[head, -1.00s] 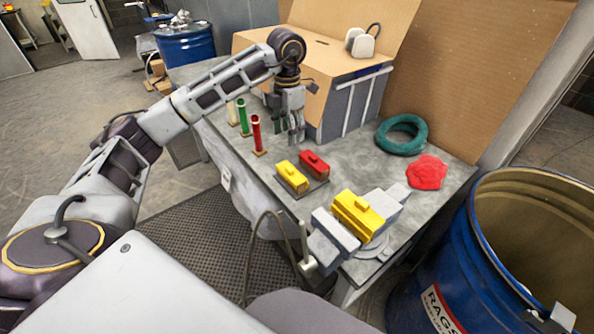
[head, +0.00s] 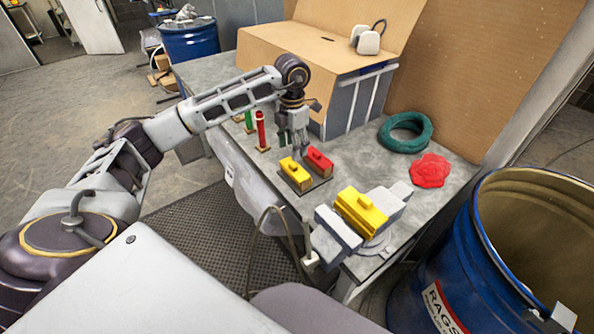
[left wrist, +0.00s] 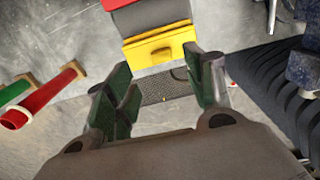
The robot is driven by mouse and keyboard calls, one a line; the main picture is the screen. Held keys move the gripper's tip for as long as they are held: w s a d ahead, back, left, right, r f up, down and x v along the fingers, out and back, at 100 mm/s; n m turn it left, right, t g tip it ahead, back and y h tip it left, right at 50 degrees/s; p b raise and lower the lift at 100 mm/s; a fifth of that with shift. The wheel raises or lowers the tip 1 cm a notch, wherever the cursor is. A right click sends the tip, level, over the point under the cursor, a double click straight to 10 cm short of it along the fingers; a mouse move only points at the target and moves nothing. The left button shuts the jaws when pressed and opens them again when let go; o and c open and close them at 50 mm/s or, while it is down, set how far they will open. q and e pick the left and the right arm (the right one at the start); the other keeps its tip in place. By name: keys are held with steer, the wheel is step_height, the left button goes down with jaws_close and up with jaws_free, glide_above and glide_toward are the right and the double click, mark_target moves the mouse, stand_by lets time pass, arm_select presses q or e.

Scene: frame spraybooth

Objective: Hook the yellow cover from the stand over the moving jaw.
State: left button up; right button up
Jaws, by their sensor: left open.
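A yellow cover (head: 296,174) with a small raised grip sits on the flat stand (head: 310,187), beside a red cover (head: 319,160). Another yellow cover (head: 361,211) is on the grey vise (head: 335,229) at the table's front. My left gripper (head: 299,152) is open and empty, pointing down just above and behind the stand's covers. In the left wrist view, its green-padded fingers (left wrist: 162,82) are spread, with the stand's yellow cover (left wrist: 160,47) just past the tips and the red cover (left wrist: 152,16) beyond. My right gripper is not seen.
Red (head: 260,130) and green (head: 249,121) posts stand left of my left gripper. A cardboard box (head: 290,60) is behind. A green ring (head: 405,133) and a red cloth (head: 430,171) lie at right. A blue drum (head: 450,270) stands beside the table.

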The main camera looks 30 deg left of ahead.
mark_target(293, 165)
arm_select(q)
step_height(293, 165, down, 2)
steer(key=shift+f, duration=0.35)
step_height(293, 165, down, 4)
steer(key=shift+s+r+p, duration=0.15)
steer(key=shift+r+p, duration=0.1)
steer(key=shift+p, duration=0.25)
steer(key=shift+f, duration=0.55)
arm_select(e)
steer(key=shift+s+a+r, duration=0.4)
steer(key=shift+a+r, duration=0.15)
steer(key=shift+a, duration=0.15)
arm_select(q)
steer(key=shift+c, duration=0.3)
steer(key=c, duration=1.1)
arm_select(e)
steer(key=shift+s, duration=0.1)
arm_select(q)
steer(key=shift+o, duration=0.2)
steer(key=shift+r, duration=0.1)
